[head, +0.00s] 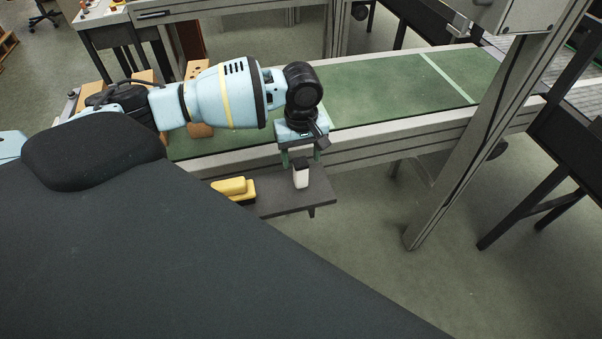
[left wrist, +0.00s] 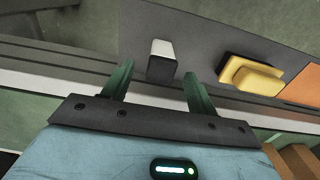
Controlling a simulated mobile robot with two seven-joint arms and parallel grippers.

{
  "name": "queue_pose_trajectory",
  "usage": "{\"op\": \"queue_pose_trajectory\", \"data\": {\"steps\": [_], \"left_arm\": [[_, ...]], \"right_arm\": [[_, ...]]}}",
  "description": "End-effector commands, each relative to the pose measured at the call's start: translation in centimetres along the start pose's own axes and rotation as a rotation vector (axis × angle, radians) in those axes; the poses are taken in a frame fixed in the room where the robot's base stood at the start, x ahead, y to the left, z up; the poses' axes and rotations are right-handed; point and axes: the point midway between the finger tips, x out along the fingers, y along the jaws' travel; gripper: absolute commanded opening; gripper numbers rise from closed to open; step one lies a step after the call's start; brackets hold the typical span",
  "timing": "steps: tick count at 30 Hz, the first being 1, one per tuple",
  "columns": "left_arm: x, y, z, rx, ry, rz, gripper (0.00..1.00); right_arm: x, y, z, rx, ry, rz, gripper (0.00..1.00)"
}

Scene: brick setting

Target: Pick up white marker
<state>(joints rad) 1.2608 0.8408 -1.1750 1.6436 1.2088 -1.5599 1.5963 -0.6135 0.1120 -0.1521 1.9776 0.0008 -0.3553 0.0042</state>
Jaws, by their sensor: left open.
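The white marker (head: 300,179), a short white block-like piece with a dark end, stands on a small grey shelf beside the conveyor. In the left wrist view the marker (left wrist: 161,50) shows a white part and a black part, just beyond and between my fingertips. My left gripper (head: 300,157) is above the shelf, close to the marker, with its green fingers apart. In the left wrist view the left gripper (left wrist: 159,69) is open and empty. I cannot tell the exact gap between fingers and marker. My right gripper is not in view.
A yellow object (head: 233,187) lies on the grey shelf (head: 280,203), left of the marker in the head view. The green conveyor (head: 400,90) runs behind. Orange-brown bricks (head: 200,130) are on it behind my arm. A metal post (head: 480,130) stands to the right.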

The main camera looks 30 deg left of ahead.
Motion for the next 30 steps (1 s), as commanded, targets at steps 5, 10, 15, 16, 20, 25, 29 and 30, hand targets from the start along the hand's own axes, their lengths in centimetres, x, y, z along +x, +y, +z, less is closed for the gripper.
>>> {"op": "queue_pose_trajectory", "data": {"steps": [5,10,15,16,20,25,29,30], "left_arm": [[2.9,-0.2,0.0,0.0,-0.001,-0.004,0.58],[4.3,-0.2,0.0,0.0,-0.001,-0.002,0.58],[4.4,-0.2,0.0,0.001,0.0,-0.001,0.58],[4.4,-0.2,0.0,0.001,0.0,-0.001,0.58],[4.4,-0.2,0.0,0.001,0.0,-0.001,0.49],[4.4,-0.2,0.0,0.001,0.0,-0.001,0.27],[4.4,-0.2,0.0,0.001,0.0,-0.001,0.1],[4.3,-0.2,0.0,0.001,0.0,0.0,0.1]], "right_arm": [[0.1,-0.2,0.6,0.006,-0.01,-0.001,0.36],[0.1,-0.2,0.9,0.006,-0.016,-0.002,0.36],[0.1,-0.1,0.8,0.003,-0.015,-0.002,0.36],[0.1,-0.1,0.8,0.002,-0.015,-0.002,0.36],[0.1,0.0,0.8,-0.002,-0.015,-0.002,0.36],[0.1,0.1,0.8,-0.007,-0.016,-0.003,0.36],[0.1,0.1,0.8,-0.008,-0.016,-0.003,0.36],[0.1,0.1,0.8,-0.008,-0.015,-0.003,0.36]]}}
